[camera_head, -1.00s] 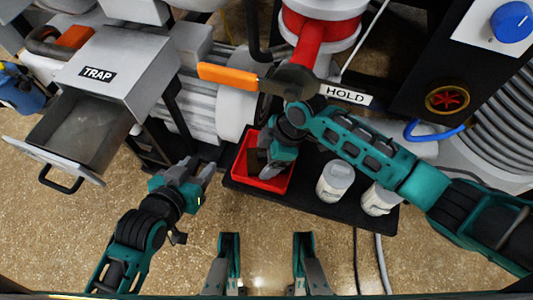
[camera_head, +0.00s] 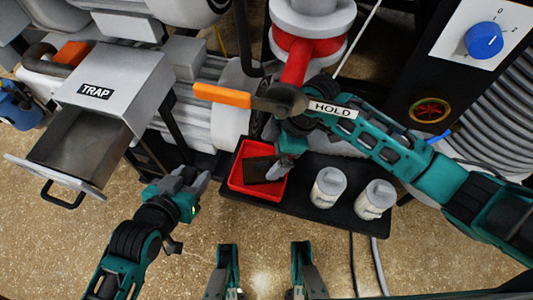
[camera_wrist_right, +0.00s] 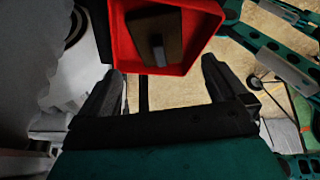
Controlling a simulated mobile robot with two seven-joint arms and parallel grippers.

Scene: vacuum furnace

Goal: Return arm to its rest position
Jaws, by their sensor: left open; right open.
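My right arm reaches in from the right in the head view, and its gripper (camera_head: 278,170) is over the right part of a red bin (camera_head: 236,183). In the right wrist view the two dark fingers of this gripper (camera_wrist_right: 165,92) are apart, with nothing between them. The red bin (camera_wrist_right: 208,45) is beyond the fingertips there, with a dark brown block (camera_head: 258,168) inside it. My left gripper (camera_head: 188,184) is open and empty above the floor, to the left of the bin.
A black shelf (camera_head: 275,208) carries the bin and two white-lidded jars (camera_head: 327,187) (camera_head: 374,199). An orange-handled lever (camera_head: 222,95) and a HOLD sign (camera_head: 333,109) are close to my right arm. The TRAP drawer (camera_head: 75,152) is open at left.

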